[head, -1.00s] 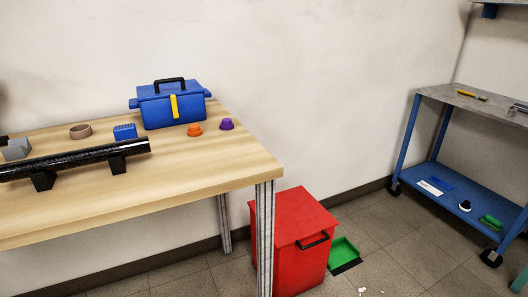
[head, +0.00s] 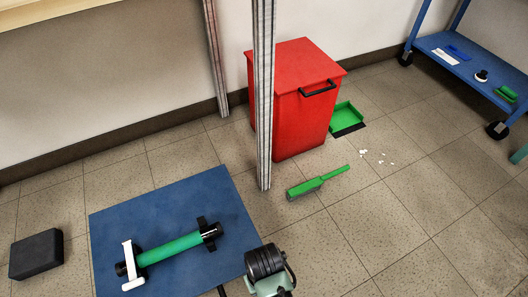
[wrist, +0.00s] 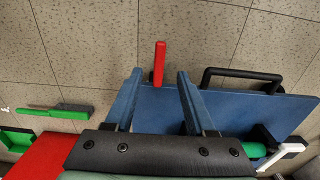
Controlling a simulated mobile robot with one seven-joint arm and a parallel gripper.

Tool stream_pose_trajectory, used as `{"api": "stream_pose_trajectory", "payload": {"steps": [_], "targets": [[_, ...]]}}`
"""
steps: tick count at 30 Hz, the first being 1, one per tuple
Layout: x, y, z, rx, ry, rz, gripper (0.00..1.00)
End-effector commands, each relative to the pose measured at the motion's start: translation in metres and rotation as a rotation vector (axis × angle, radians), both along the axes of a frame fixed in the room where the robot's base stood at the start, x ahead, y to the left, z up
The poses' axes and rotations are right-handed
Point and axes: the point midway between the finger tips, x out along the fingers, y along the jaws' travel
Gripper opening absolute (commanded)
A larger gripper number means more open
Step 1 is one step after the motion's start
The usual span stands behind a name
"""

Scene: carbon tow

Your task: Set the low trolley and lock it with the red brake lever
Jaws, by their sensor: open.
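The low trolley (head: 205,195) is a flat blue platform near the floor in the head view. A green roll (head: 170,248) with black ends lies on it, with a white bracket (head: 131,262) across its left end. In the wrist view the trolley's blue deck (wrist: 262,108) has a black handle (wrist: 240,72) at its edge. The red brake lever (wrist: 159,58) sticks out from that edge. My gripper (wrist: 160,75) is open, with a blue finger on each side of the lever in the picture. I cannot tell the height gap. The lever is not visible in the head view.
A red bin (head: 292,110) stands behind the table leg (head: 264,100). A green dustpan (head: 346,118), a green brush (head: 318,183) and white scraps (head: 376,156) lie on the floor. A black block (head: 36,254) is left of the trolley. A blue shelf cart (head: 470,68) stands at right.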

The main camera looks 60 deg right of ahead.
Motion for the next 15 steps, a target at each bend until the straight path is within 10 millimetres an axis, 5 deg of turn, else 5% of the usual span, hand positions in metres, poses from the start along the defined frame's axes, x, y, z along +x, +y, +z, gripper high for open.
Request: {"api": "stream_pose_trajectory", "payload": {"steps": [1,6,15], "targets": [[0.000,0.000,-0.018,0.001,0.001,0.000,0.55],[0.000,0.000,-0.049,-0.001,-0.001,0.000,0.55],[0.001,0.000,-0.084,-0.002,-0.002,0.000,0.55]]}}
